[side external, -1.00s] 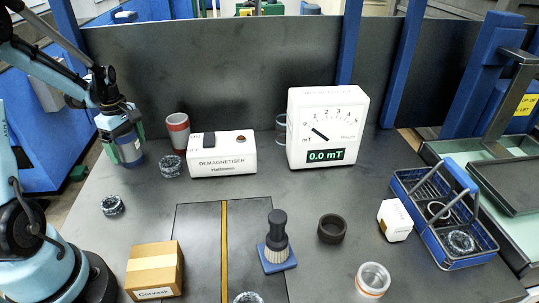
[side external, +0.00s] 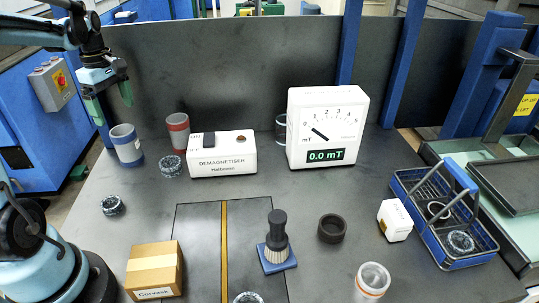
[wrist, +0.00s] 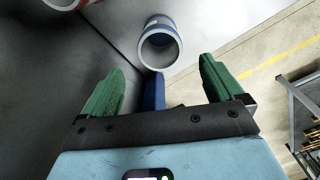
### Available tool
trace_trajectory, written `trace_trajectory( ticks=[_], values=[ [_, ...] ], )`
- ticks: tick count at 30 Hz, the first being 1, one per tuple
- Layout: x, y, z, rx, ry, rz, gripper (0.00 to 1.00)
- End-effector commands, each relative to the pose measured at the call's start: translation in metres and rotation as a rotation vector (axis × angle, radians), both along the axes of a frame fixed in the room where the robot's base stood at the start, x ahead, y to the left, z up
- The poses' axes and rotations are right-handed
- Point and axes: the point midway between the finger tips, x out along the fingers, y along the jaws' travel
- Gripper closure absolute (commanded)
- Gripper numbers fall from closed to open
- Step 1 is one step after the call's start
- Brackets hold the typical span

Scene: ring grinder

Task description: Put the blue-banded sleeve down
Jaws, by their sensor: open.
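The blue-banded sleeve (side external: 127,145) stands upright at the back left of the bench, near its left edge. It is a white and blue cylinder, open at the top. My gripper (side external: 110,97) is above it and apart from it, with its green fingers spread. In the wrist view the sleeve (wrist: 160,45) lies ahead of the open fingers of my gripper (wrist: 160,85), with nothing between them.
A red-banded sleeve (side external: 178,130) and the demagnetiser (side external: 222,158) stand to the right of the sleeve. Dark rings (side external: 171,166) and (side external: 113,205) lie nearby. A cardboard box (side external: 154,270) is at the front left. The back panel (side external: 220,75) rises behind.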

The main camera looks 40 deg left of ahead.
Motion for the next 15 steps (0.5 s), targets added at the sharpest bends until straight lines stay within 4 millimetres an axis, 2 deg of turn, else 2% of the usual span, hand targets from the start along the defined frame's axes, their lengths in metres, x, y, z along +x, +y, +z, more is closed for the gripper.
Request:
trace_trajectory(
  ticks=[2,5,8,15],
  values=[
    [0.001,-0.003,0.004,0.003,-0.004,-0.016,0.06],
    [0.007,-0.019,0.008,0.023,-0.025,-0.108,0.06],
    [0.016,-0.052,0.013,0.066,-0.068,-0.3,0.06],
    [0.025,-0.153,0.018,0.237,-0.212,-0.934,0.06]
  ],
)
